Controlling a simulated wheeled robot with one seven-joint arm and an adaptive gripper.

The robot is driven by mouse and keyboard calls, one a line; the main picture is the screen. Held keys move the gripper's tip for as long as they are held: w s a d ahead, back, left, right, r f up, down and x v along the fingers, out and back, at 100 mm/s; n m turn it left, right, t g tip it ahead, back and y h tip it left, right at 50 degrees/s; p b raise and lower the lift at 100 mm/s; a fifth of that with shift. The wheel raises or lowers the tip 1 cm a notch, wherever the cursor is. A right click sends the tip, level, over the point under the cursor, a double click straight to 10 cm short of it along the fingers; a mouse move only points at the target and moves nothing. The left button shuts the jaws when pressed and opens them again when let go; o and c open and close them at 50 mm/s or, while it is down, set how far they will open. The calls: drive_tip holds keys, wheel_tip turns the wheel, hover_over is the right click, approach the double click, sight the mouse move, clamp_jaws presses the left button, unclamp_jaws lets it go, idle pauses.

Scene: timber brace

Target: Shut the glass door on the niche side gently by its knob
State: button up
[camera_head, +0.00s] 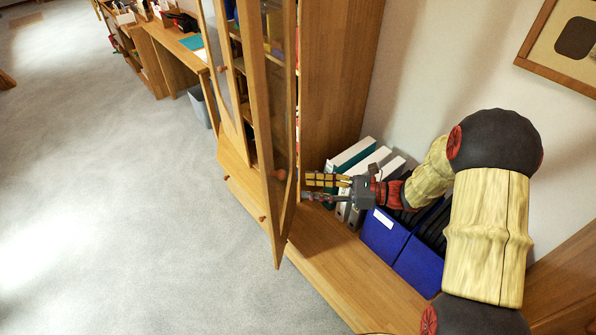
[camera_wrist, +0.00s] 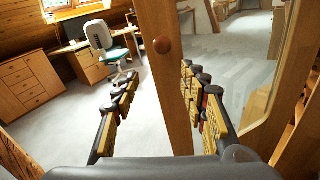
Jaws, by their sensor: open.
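The glass door (camera_head: 256,100) on the niche side stands open, swung out from the wooden cabinet. Its wooden frame (camera_wrist: 166,95) and glass (camera_wrist: 225,75) fill the middle and right of the wrist view. My gripper (camera_head: 306,187) is open and empty, just right of the door in the head view. In the wrist view my fingers (camera_wrist: 163,103) are spread, the frame's edge showing between them. I cannot tell whether they touch it.
Another glass door (camera_head: 226,75) is farther along the cabinet. White binders (camera_head: 382,157) and blue file boxes (camera_head: 384,233) stand in the niche behind and below my gripper. A low wooden ledge (camera_head: 335,262) runs below. The grey carpet (camera_head: 120,200) left of the door is clear.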

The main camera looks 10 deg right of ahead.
sight(285, 175)
drive_tip(key=shift+m+t+y, duration=0.3)
drive_tip(key=shift+m+y, duration=0.1)
drive_tip(key=shift+m, duration=0.3)
drive_tip(key=w+a, duration=0.1)
drive_tip(key=a, duration=0.1)
drive_tip(key=w+a+r+b, duration=0.1)
drive_tip(key=a, duration=0.1)
drive_tip(key=a+r+b, duration=0.1)
drive_tip(key=a, duration=0.1)
drive_tip(key=shift+w, duration=0.4)
drive_tip(key=shift+w+a+r+b, duration=0.15)
drive_tip(key=shift+w+a+b, duration=0.15)
drive_tip(key=shift+a, duration=0.35)
drive_tip(key=shift+c, duration=0.3)
drive_tip(key=shift+s, duration=0.1)
clamp_jaws()
